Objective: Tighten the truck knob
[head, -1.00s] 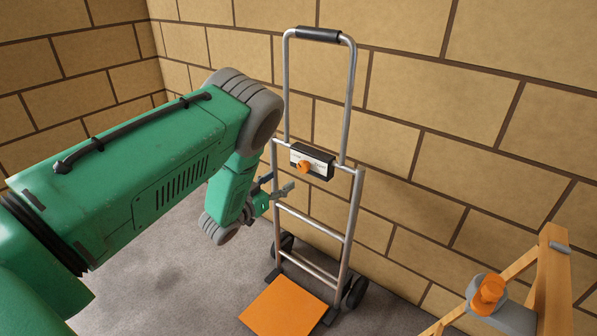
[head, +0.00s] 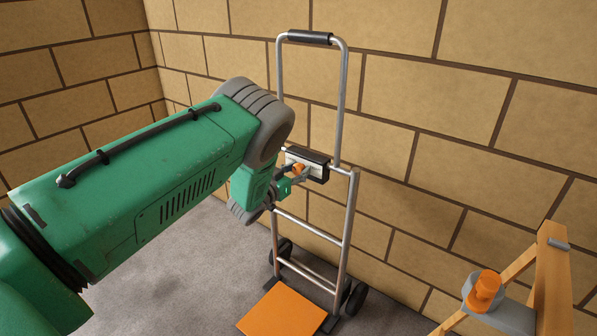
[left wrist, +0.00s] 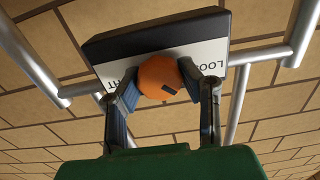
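The orange truck knob (left wrist: 158,78) sits on a black box with a white label plate (left wrist: 128,62) on the hand truck. The plate's lettering is partly hidden; "LOO" shows on one side and "HT" on the other. My left gripper (left wrist: 160,84) has a finger on each side of the knob, with no visible gap in the left wrist view, and looks shut on it. In the head view the knob (head: 298,169) shows just past the left gripper (head: 290,179). A dark mark shows on the knob's face. My right gripper is not in view.
The hand truck (head: 348,215) stands upright by the block wall (head: 420,100), with an orange toe plate (head: 282,310). A wooden frame (head: 553,275) with a grey and orange fitting (head: 483,290) stands at the lower right. Grey floor is clear at the lower left.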

